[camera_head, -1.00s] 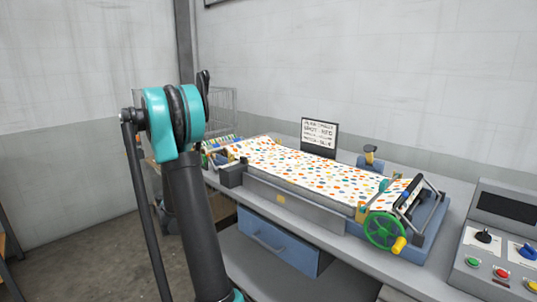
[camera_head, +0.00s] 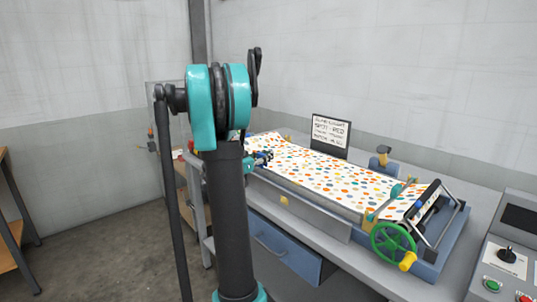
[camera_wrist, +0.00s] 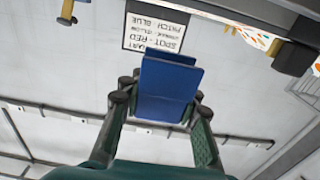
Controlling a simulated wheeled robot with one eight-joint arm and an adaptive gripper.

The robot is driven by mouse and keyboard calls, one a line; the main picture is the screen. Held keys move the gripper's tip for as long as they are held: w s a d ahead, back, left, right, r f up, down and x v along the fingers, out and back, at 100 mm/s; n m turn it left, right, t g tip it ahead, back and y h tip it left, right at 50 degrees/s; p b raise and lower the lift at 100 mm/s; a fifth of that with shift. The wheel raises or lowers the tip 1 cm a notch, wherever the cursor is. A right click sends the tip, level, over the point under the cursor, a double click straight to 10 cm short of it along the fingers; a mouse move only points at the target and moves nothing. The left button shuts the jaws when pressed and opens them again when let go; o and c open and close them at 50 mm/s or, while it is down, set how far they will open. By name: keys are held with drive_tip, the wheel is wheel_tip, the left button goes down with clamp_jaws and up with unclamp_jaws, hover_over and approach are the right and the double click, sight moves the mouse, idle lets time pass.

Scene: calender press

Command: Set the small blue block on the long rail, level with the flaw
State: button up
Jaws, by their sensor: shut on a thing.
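My gripper (camera_wrist: 160,98) is shut on the small blue block (camera_wrist: 172,72) in the wrist view, one finger on each side. In the head view my gripper (camera_head: 264,157) shows partly beside my arm, near the left end of the spotted sheet (camera_head: 325,170). The long rail appears to be the grey strip (camera_head: 300,213) with a yellow label along the sheet's front edge. The block looks clear of the rail. I cannot pick out the flaw among the many coloured spots.
A sign (camera_head: 331,131) stands behind the sheet; in the wrist view it reads upside down, with "SPOT - RED" and "PATCH BLUE". A green handwheel (camera_head: 393,243) is at the press's right end. A control panel (camera_head: 503,262) sits at far right. A blue drawer (camera_head: 283,250) hangs below.

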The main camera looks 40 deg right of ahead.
sight(268, 169)
drive_tip(key=shift+f, duration=2.8)
clamp_jaws()
drive_tip(key=shift+f, duration=0.1)
drive_tip(key=shift+f, duration=0.35)
drive_tip(key=o, duration=1.1)
unclamp_jaws()
drive_tip(key=a, duration=0.8)
drive_tip(key=s+a, duration=0.1)
drive_tip(key=a, duration=0.3)
